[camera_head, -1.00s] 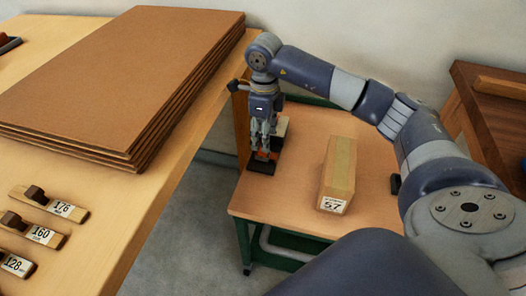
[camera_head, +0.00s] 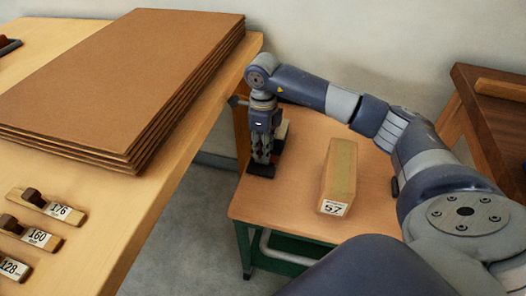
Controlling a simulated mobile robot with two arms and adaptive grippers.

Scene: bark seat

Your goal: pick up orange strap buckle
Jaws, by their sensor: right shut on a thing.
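My right gripper (camera_head: 262,160) points straight down at the back left of the small table. Its fingers are closed together, low over a dark base (camera_head: 260,171). The orange strap buckle is hidden now behind or between the fingers; orange showed at this spot in the earlier view. The gripper is shut on it. Part of a pale block (camera_head: 282,130) shows just behind the gripper. My left gripper is out of view.
A tan box labelled 57 (camera_head: 338,188) stands on the small table (camera_head: 285,205), right of the gripper. A workbench (camera_head: 150,205) at left holds stacked brown boards (camera_head: 120,75) and several labelled wooden blocks (camera_head: 50,206). A dark wood bench (camera_head: 495,110) is at right.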

